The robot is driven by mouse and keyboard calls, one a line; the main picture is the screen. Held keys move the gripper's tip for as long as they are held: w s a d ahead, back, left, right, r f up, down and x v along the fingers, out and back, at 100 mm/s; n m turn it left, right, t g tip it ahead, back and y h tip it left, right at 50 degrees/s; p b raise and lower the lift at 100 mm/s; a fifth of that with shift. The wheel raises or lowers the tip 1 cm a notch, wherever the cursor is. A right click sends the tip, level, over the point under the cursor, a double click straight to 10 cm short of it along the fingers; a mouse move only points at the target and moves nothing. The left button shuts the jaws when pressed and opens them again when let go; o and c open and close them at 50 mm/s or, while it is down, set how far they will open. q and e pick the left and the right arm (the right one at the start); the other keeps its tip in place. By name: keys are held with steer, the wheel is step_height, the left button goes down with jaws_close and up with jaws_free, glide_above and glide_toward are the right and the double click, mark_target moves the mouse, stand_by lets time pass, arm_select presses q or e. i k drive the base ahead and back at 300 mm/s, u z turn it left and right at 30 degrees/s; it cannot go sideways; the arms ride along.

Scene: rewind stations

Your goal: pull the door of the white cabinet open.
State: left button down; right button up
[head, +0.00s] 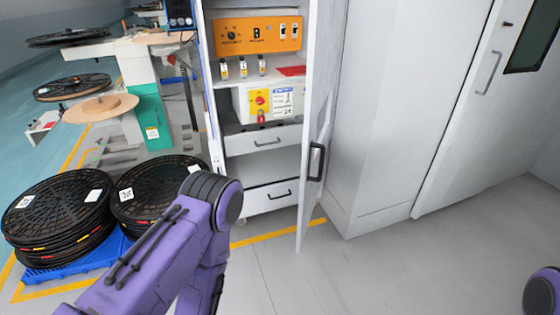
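The white cabinet (209,60) stands in the middle of the head view, its inside showing. Its door (311,205) stands swung out on the right side, seen at a steep angle, with a dark bar handle (316,162) on it. No gripper touches the handle. My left arm comes in from the lower left, bends in front of the cabinet's lower left and runs down out of the picture; its gripper is out of view. Only a small part of my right arm shows at the lower right edge, and its gripper is out of view.
Inside are an orange control panel (258,36), a switch box (268,103) and two drawers (265,140). Stacked black reels (57,208) stand on a blue pallet (75,260) at left. A white door (470,130) is at right. Floor right of the cabinet door is clear.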

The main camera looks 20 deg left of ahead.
mark_target(326, 20)
steer(key=z, duration=1.2)
steer(key=k, duration=0.1)
steer(key=u, duration=2.4)
steer(key=i, duration=0.75)
steer(key=z, duration=0.6)
steer(key=i, duration=0.75)
steer(key=z, duration=0.9)
